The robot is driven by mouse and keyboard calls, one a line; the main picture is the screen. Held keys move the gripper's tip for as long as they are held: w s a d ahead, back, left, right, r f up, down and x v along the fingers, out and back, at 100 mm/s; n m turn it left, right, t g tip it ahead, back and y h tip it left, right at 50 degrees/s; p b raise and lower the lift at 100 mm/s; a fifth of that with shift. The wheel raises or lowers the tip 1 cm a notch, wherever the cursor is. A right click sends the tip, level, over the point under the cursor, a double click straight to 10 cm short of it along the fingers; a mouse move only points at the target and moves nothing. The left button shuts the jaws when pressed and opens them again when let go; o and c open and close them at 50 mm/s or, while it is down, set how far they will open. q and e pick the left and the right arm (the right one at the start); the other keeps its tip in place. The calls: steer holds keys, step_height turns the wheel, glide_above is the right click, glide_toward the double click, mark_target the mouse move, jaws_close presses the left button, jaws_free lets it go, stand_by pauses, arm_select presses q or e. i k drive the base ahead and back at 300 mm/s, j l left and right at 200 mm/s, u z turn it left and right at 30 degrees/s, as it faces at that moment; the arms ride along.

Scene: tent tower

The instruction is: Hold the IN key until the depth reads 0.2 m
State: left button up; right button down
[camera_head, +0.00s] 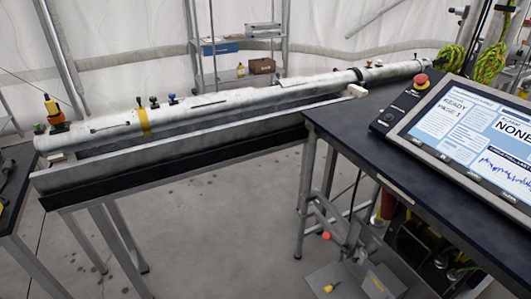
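A control panel (408,133) with a tilted screen (480,125) stands on the dark table at the right. The screen shows "READY", "PAGE 1", the word "NONE" and a blue trace. Small keys (448,158) run along the panel's lower edge, but their labels are too small to read, so I cannot tell which is the IN key. I cannot make out a depth reading. The panel's right side is cut off by the picture edge. Neither of my grippers is in view.
A red mushroom button (421,81) sits on the panel's left end. A long pale tube (200,108) lies over a trough (170,145) on the left. The dark table (350,122) is bare left of the panel. Yellow-green rope (490,62) hangs behind it.

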mark_target(440, 155)
steer(key=z, duration=1.55)
steer(key=i+l+u, duration=0.15)
steer(key=u, duration=0.15)
